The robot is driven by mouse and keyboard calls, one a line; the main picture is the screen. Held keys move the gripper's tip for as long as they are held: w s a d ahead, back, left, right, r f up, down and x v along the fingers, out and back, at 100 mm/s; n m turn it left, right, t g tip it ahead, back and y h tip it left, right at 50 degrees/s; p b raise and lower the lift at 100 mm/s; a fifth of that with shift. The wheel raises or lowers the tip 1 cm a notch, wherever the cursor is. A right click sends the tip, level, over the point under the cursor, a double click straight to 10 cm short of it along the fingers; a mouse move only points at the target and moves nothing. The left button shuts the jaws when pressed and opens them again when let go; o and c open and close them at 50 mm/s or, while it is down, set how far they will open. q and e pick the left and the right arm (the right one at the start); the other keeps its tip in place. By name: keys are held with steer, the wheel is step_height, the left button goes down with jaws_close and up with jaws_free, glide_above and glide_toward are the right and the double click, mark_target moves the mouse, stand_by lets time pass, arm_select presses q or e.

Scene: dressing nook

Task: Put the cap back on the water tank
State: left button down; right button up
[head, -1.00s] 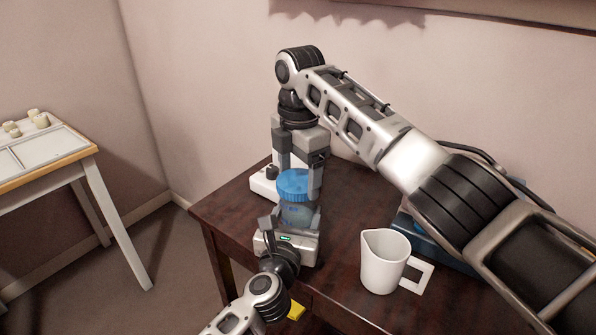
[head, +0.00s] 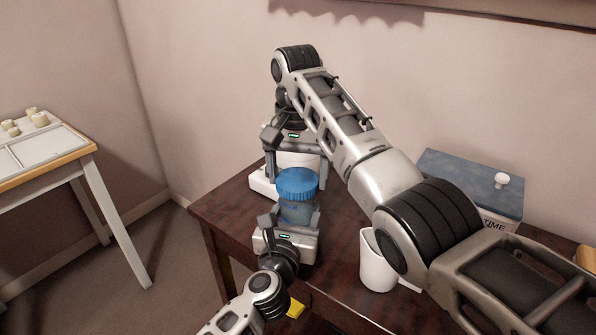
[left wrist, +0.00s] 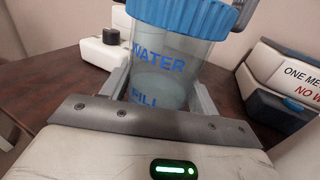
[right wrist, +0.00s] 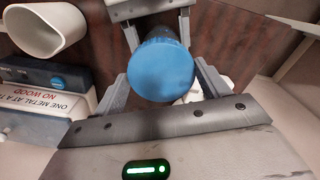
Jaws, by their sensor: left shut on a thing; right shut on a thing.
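The water tank (head: 296,212) is a clear bluish cylinder held upright above the dark table. In the left wrist view the tank (left wrist: 165,75) shows blue lettering between my left fingers. My left gripper (head: 291,225) is shut on its lower part. The ribbed blue cap (head: 297,184) is at the tank's mouth and looks level; I cannot tell whether it is threaded on. My right gripper (head: 296,170) reaches it from behind and is shut on it. In the right wrist view the cap (right wrist: 160,68) is between the fingers and hides most of the tank.
A white pitcher (head: 376,264) stands to the right, partly behind my right arm. A box with a blue-grey lid (head: 465,182) stands at the back right. A side table (head: 50,145) is at the left.

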steer(key=o, duration=1)
steer(key=shift+o, duration=0.2)
steer(key=shift+r, duration=0.1)
step_height(320, 180, up, 12)
steer(key=shift+a, duration=0.1)
arm_select(q)
steer(key=shift+c, duration=1.5)
jaws_free()
